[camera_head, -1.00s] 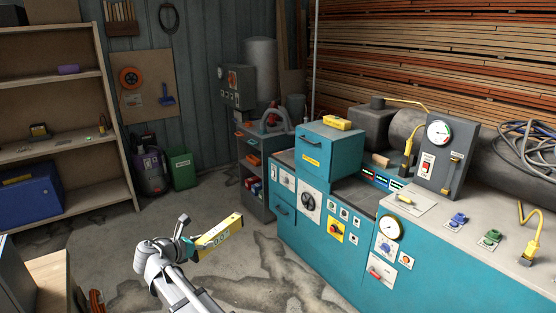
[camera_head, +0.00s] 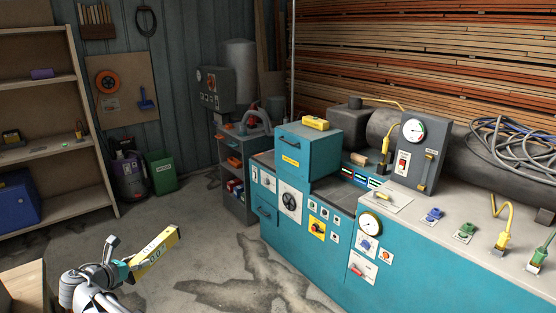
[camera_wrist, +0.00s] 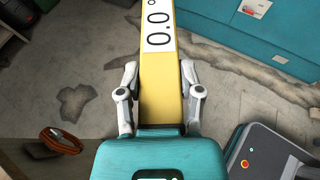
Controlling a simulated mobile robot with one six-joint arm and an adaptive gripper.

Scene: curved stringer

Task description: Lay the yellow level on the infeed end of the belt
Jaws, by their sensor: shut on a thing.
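The yellow level (camera_head: 158,249) is held in my gripper (camera_head: 124,266), over open floor and apart from the machine. Its white display face shows a reading near 0.0, and its far end points up and to the right. In the wrist view, the jaws of my gripper (camera_wrist: 158,84) are shut on both sides of the level (camera_wrist: 160,100), which reaches out past the top edge. The belt seems to be the dark strip (camera_head: 338,196) on top of the teal machine (camera_head: 312,250), running under its teal housing (camera_head: 308,152). I cannot tell which end is the infeed.
A control box with a gauge (camera_head: 414,150) and several coloured plugs stand on the machine's right part. A grey tool cart (camera_head: 245,178) stands behind its left end. A wooden-topped surface (camera_head: 22,288) is at lower left. Cracked concrete floor lies between.

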